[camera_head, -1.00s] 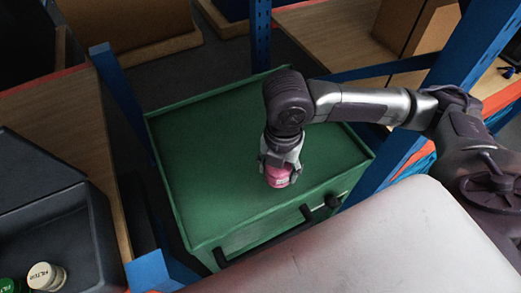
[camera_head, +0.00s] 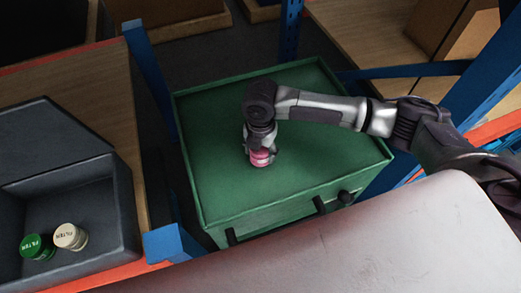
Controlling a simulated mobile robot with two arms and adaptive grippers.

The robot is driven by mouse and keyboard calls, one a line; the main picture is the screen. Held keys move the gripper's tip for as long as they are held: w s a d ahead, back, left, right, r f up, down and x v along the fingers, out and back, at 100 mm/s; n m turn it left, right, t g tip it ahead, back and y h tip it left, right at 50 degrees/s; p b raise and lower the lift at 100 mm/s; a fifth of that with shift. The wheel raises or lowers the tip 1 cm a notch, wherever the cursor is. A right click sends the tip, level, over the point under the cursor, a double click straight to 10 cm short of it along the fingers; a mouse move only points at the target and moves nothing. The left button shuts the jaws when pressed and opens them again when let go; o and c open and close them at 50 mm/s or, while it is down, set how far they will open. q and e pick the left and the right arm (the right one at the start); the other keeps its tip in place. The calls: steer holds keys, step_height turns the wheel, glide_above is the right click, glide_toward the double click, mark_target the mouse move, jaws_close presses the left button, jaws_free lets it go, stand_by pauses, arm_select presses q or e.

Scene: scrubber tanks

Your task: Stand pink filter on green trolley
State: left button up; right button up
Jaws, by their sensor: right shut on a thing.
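The green trolley (camera_head: 325,95) stands in the middle of the view, with a flat top inside a low rim and a dark handle at its near side. My right gripper (camera_head: 260,153) points down over the left-middle part of the trolley top. It is shut on the pink filter (camera_head: 260,158), whose lower part shows below the fingers. The filter looks upright and at or just above the top; I cannot tell whether it touches. My left gripper is not in view.
A dark grey bin (camera_head: 75,185) at the left holds a green filter (camera_head: 36,247) and a cream filter (camera_head: 70,237). Blue rack posts (camera_head: 150,80) flank the trolley. The rest of the trolley top is clear.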

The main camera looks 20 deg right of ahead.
steer(key=shift+f, duration=0.5)
steer(key=o, duration=1.1)
steer(key=shift+f, duration=0.1)
step_height(320, 180, up, 12)
steer(key=shift+r+b, duration=0.15)
steer(key=shift+b, duration=0.75)
